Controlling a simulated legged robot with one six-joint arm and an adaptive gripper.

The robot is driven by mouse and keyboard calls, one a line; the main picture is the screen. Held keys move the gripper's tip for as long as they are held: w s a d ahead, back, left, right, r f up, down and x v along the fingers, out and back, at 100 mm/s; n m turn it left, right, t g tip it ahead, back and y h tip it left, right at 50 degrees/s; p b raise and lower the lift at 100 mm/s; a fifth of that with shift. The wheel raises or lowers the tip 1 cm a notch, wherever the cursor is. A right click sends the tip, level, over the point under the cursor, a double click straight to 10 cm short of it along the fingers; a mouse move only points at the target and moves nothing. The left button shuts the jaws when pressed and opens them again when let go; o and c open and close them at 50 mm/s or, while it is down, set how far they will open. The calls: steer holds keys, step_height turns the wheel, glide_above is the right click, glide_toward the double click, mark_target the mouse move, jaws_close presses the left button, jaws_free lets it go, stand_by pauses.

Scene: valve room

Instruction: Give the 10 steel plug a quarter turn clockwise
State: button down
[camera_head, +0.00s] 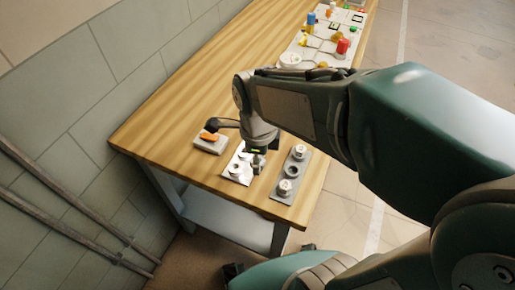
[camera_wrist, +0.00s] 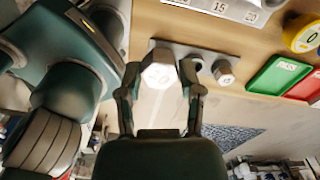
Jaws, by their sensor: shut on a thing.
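In the wrist view my gripper (camera_wrist: 160,80) is shut on a hexagonal steel plug (camera_wrist: 157,74), one finger on each side. The number on its face is too blurred to read surely. A grey plate (camera_wrist: 180,47) lies behind it, with a round hole and a smaller hex plug (camera_wrist: 223,72) to the right. I cannot tell whether the held plug is seated. In the head view my gripper (camera_head: 258,166) points down between the white plate (camera_head: 235,178) and the grey plate (camera_head: 277,193), which bears a near plug (camera_head: 285,187) and a far plug (camera_head: 298,152).
A small block with an orange part (camera_head: 209,138) lies left of my gripper. A panel of coloured valves (camera_head: 330,40) stands at the far end. The wrist view shows a green PASS panel (camera_wrist: 281,76) and a yellow dial (camera_wrist: 305,36).

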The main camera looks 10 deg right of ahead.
glide_above(235, 160)
steer(key=s, duration=0.2)
steer(key=shift+s+d+f, duration=0.1)
steer(key=shift+f, duration=1.25)
steer(key=shift+s+f, duration=0.1)
steer(key=shift+f, duration=1.25)
stand_by(0.3)
stand_by(0.4)
steer(key=n, duration=0.9)
steer(key=shift+w+a+f, duration=0.2)
steer(key=shift+w+f, duration=0.05)
steer(key=shift+f, duration=0.15)
stand_by(0.5)
steer(key=shift+f, duration=1.05)
stand_by(1.1)
